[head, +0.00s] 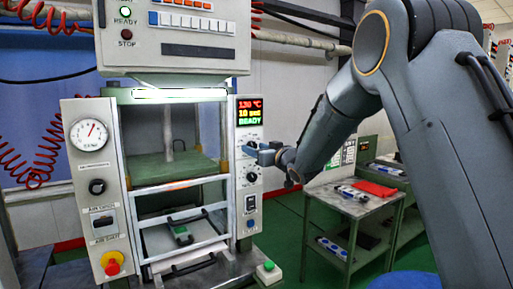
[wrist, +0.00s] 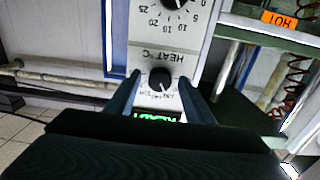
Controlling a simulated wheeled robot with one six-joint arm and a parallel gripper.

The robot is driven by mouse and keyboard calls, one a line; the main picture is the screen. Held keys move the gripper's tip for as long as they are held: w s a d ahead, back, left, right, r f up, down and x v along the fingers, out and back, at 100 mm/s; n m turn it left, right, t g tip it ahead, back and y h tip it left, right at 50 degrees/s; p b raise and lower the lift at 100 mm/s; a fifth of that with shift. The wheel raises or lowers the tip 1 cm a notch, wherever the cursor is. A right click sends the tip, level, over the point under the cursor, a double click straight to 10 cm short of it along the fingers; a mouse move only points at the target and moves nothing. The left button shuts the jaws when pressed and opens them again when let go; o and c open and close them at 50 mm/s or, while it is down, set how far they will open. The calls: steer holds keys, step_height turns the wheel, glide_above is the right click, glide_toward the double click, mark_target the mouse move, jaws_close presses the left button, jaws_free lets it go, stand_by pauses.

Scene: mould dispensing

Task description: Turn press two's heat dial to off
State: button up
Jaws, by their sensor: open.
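The press's control panel (head: 248,190) stands right of the press opening in the head view, with a lit display (head: 249,112) reading 130 °C and READY. My gripper (head: 252,150) is at the panel, just below the display. In the wrist view, which shows the panel upside down, my gripper (wrist: 157,88) is open, its fingers either side of a small black knob (wrist: 160,78); contact cannot be told. A HEAT °C label (wrist: 163,55) sits between this knob and a larger numbered dial (wrist: 178,3), partly cut off. The lower knob (head: 251,177) shows in the head view.
A grey side table (head: 350,203) with items and a red cloth (head: 374,189) stands to the right. A red emergency button (head: 112,266) is on the left panel. An orange HOT sign (wrist: 277,18) shows in the wrist view.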

steer(key=c, duration=1)
steer(key=shift+c, duration=0.2)
steer(key=shift+w+f+b, duration=0.1)
steer(key=shift+b, duration=0.3)
steer(key=shift+n+b, duration=5.8)
steer(key=shift+b, duration=1.05)
steer(key=shift+r+n, duration=0.25)
steer(key=shift+n, duration=0.05)
steer(key=o, duration=1)
